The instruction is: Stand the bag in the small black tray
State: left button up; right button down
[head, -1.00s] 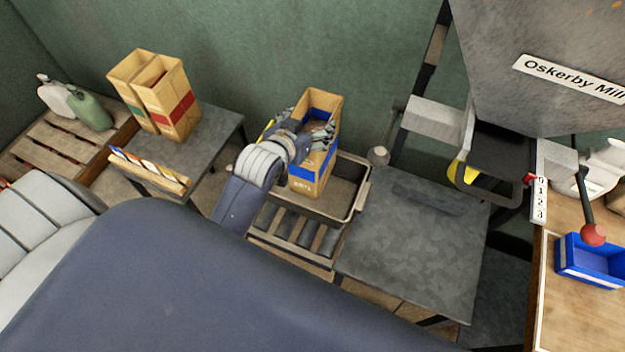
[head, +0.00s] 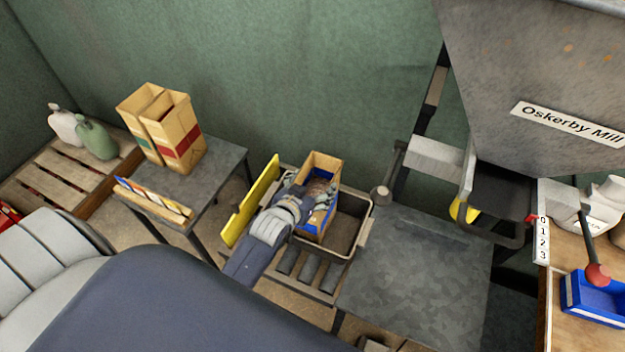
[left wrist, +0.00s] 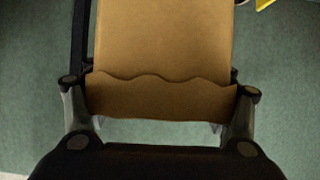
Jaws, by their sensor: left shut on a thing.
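The bag (head: 326,168) is an open-topped tan paper bag with a blue band and dark contents. My left gripper (head: 311,197) is shut on it and partly covers its side. In the left wrist view the bag's plain tan side (left wrist: 160,45) sits between the fingers (left wrist: 160,110). The small black tray (head: 362,222) is a dark tray with a pale rim on a roller stand. The bag is at the tray's left part, roughly upright with a slight lean. I cannot tell whether its base touches the tray floor. My right gripper is not in view.
A grey metal table (head: 415,275) stands right of the tray, below the mill (head: 540,70). A yellow panel (head: 252,200) rises left of the tray. Two tan bags (head: 180,135) stand on a table at left. A blue bin (head: 597,300) is at far right.

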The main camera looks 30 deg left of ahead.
pick_arm(q)
jog(key=shift+w+r, duration=0.2)
jog(key=shift+r, duration=0.2)
jog(key=o, duration=1.7)
jog(key=shift+s+f, duration=0.25)
jog(key=shift+f, duration=0.2)
jog(key=o, duration=0.4)
jog(key=shift+s+d+r, duration=0.1)
